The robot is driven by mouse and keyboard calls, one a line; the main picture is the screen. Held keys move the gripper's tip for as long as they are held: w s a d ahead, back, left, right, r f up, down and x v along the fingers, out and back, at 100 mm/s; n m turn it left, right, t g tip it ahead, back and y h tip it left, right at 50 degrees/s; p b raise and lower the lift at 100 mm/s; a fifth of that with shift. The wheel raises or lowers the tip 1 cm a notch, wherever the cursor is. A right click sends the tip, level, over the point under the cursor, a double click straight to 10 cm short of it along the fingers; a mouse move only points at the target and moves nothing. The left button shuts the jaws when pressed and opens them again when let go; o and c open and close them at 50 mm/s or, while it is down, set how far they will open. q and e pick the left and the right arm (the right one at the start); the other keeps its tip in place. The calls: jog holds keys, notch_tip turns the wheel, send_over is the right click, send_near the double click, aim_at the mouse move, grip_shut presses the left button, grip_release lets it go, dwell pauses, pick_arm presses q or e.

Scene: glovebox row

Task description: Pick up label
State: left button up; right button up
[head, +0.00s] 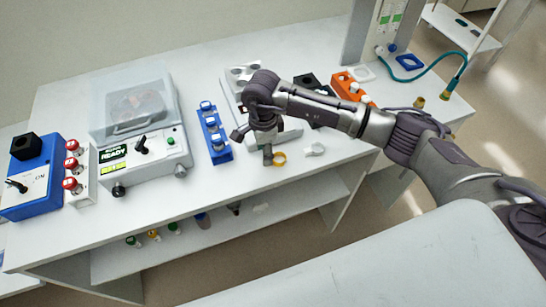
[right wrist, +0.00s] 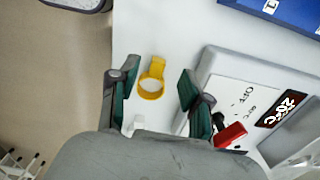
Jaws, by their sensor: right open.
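A yellow label (head: 279,158) with a ring and a short tab lies on the white table near its front edge. In the right wrist view the yellow label (right wrist: 151,78) lies between my right gripper's fingers, apart from both. A similar white label (head: 314,150) lies just right of it; in the right wrist view a pale piece (right wrist: 137,124) is partly hidden by the gripper body. My right gripper (head: 254,146) is open and empty, pointing down just left of the yellow label. My left gripper is not in view.
A grey device with a temperature display (right wrist: 270,105) stands close beside the right gripper. A blue vial rack (head: 214,134) stands left of it. An orange rack (head: 352,88) stands behind the arm. The table's front edge (right wrist: 113,45) is close.

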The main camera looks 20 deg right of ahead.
jog(key=shift+f+p, duration=0.6)
jog(key=shift+f, duration=1.25)
jog(key=c, duration=0.8)
jog(key=shift+r, duration=0.1)
